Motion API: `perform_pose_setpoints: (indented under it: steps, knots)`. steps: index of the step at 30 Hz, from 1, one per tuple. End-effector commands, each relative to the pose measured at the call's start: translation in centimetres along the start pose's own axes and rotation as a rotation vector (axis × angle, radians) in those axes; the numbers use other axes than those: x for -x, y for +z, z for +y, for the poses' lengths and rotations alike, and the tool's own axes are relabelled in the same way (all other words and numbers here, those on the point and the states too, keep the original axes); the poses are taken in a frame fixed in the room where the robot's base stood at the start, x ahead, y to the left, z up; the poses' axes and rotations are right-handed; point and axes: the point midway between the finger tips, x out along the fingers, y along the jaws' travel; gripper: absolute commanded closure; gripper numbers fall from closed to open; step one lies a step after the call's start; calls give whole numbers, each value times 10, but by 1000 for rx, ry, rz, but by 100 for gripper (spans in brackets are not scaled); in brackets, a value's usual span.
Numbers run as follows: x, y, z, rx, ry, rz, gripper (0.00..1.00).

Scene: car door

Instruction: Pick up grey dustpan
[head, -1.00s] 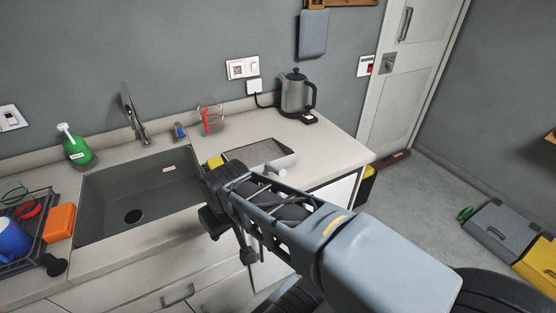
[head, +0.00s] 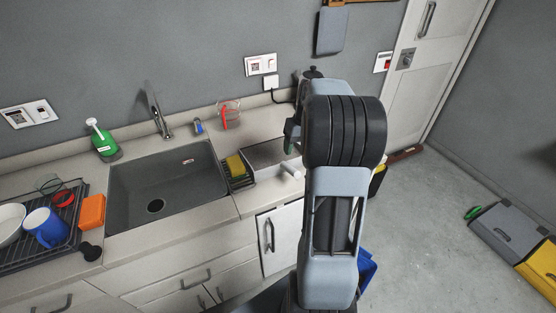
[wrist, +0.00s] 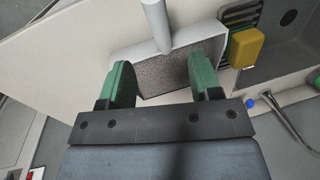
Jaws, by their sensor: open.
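The grey dustpan (head: 262,152) lies on the counter to the right of the sink, with its light handle (head: 291,170) toward the front edge. My arm hides its right part in the head view. In the wrist view the dustpan (wrist: 125,52) shows a dark speckled inside, and its handle points to the top. My gripper (wrist: 162,78) is open and empty, its two green fingers spread over the pan's back part. It appears apart from the pan, above it. In the head view only a bit of green finger (head: 290,135) shows beside my arm.
A yellow sponge (head: 235,165) in a dark rack stands just left of the dustpan, beside the sink (head: 170,180).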

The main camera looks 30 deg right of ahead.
Motion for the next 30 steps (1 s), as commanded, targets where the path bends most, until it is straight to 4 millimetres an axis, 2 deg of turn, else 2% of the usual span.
perform_pose_setpoints:
  steps: [6, 16, 24, 30]
  knots:
    - [-35, 0, -1, 1, 0, -2, 42]
    - [-56, 0, -1, 2, 1, -1, 42]
    - [-92, 2, 0, 1, 0, -2, 42]
    - [-103, 2, 0, 1, 2, 1, 42]
